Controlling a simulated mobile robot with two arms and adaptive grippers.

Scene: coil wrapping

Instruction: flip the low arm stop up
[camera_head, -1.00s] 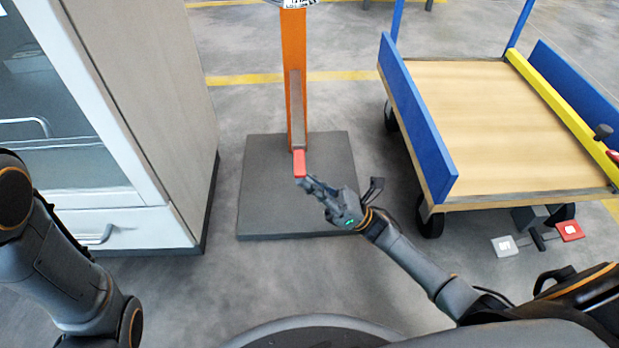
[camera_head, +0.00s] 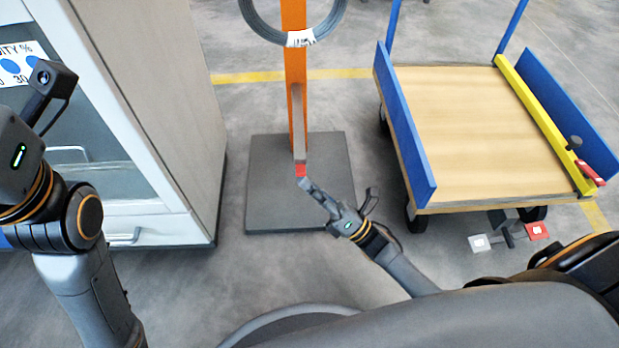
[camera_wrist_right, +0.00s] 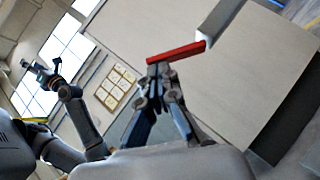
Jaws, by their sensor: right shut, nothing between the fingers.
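The low arm (camera_head: 298,125) is a grey bar on the orange post (camera_head: 293,60), pointing toward me. Its red stop (camera_head: 301,170) is at the near end, partly hidden by my right gripper (camera_head: 304,184). In the right wrist view the stop is a red bar (camera_wrist_right: 176,52) at an angle to the end of the grey arm (camera_wrist_right: 222,18). My right gripper (camera_wrist_right: 160,70) is shut and empty, its tips right beside the stop's free end; I cannot tell whether they touch. My left arm is raised at the left; its fingers cannot be made out.
A grey wire coil (camera_head: 258,22) with a white label hangs higher on the post. The post stands on a dark base plate (camera_head: 265,205). A cabinet (camera_head: 175,130) is close on the left. A cart with a wooden deck (camera_head: 470,140) and blue sides stands on the right.

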